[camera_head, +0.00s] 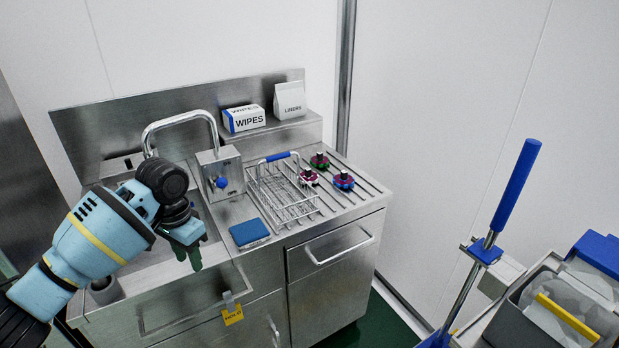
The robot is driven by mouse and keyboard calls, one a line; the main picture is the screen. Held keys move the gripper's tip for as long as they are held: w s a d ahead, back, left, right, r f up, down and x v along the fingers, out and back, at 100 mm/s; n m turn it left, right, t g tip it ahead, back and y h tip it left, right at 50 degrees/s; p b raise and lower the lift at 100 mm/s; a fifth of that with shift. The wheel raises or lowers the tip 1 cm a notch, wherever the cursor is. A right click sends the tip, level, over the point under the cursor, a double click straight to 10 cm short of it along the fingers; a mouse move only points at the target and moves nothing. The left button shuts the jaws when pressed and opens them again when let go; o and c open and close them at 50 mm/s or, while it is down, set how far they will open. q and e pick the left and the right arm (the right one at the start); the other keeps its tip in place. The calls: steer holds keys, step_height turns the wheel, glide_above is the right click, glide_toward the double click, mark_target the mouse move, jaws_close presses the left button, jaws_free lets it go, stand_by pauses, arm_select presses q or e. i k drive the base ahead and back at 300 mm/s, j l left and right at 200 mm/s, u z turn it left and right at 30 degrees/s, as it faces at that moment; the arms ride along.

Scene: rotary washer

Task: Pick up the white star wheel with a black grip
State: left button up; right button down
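Three small star wheels with dark grips stand on the ribbed steel drainboard right of the wire rack. The nearest to the rack looks partly white with red or magenta, and I take it as the white star wheel (308,178). A green and red wheel (319,161) is behind it, and a blue and red wheel (343,181) is to its right. They are too small to make out fully. My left gripper (190,256) points down over the sink at the left, well apart from the wheels. Its finger opening is not clear. My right gripper is not in view.
A wire rack (284,200) with a blue handle stands between the sink and the wheels. A blue sponge (249,232) lies on the front ledge. A faucet (180,118) and control box (220,174) stand behind. A wipes box (244,119) and white bag (289,100) are on the shelf. A cart is at right.

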mark_target(311, 176)
steer(key=i+j+z, duration=0.15)
steer(key=i+z, duration=0.2)
steer(key=i+j+z, duration=0.7)
steer(key=i+u, duration=0.1)
steer(key=i, duration=0.15)
